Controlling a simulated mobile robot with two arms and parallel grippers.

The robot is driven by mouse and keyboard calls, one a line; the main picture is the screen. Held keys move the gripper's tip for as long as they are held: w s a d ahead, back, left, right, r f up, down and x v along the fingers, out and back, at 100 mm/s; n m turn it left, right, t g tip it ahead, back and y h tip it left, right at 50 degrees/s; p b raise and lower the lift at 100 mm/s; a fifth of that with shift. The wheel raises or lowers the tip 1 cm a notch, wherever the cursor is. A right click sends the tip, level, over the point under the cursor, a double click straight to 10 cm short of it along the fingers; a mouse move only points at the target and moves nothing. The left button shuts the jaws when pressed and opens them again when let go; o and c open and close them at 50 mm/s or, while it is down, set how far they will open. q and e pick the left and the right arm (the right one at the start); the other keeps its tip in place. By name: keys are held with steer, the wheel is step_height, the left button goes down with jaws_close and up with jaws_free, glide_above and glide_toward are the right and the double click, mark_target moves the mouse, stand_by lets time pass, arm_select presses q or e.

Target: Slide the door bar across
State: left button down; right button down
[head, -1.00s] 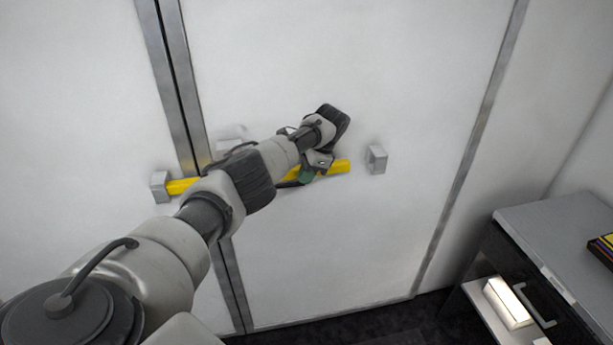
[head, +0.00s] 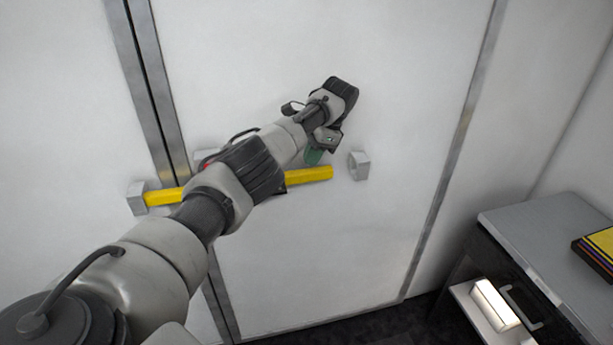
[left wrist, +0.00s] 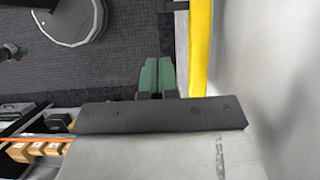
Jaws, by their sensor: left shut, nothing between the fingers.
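The yellow door bar (head: 310,175) lies across the seam of the white door. Its left end is at the left grey bracket (head: 137,198); its right end stops a little short of the right grey bracket (head: 360,165). My arm hides the bar's middle. My left gripper (head: 314,157) is just above the bar's right part in the head view. In the left wrist view its green fingers (left wrist: 157,76) are shut and empty, with the yellow bar (left wrist: 200,45) to their right, apart from them. My right gripper is not in view.
A grey cabinet (head: 545,222) with an open dark drawer front stands at the right, with a stack of coloured items (head: 597,250) on top. A pale block (head: 495,303) lies on a low shelf there.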

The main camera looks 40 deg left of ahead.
arm_select(q)
steer(key=shift+w+d+r, duration=0.3)
steer(key=shift+w+r, duration=0.25)
steer(key=shift+r, duration=0.2)
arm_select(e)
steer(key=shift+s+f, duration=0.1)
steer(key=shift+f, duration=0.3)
